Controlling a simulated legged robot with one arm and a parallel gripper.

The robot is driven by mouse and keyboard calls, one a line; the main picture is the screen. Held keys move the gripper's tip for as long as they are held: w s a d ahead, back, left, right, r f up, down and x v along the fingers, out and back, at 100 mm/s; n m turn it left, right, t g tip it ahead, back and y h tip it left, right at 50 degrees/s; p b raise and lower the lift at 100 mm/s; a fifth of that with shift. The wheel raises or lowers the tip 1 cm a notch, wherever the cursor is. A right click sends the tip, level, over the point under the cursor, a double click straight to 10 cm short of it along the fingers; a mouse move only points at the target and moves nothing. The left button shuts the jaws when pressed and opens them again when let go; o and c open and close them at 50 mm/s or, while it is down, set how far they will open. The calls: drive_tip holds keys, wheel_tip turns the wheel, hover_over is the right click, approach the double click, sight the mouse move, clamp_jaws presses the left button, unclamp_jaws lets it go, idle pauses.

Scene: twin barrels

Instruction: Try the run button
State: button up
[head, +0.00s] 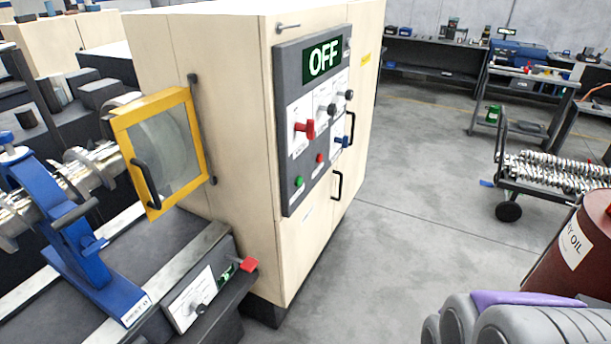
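A dark control panel (288,100) is mounted on the side of a tall beige machine cabinet (230,100). Its green display (324,57) reads OFF. A green button (299,181) sits at the panel's lower left, and a red button (319,158) sits to its right. No label reading "run" is legible. Above them are a red lever (305,128), black knobs (328,108) and a blue lever (341,141). Nothing is touching the panel. My gripper is not recognisable in the view.
A yellow-framed guard (128,125) and blue stand (85,240) are at the left. A small control box (196,295) with a red lever is low in front. A wheeled cart (508,190) and red oil barrel (575,250) stand right. The grey floor (410,200) between is clear.

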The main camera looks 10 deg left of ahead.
clamp_jaws()
idle(0.7)
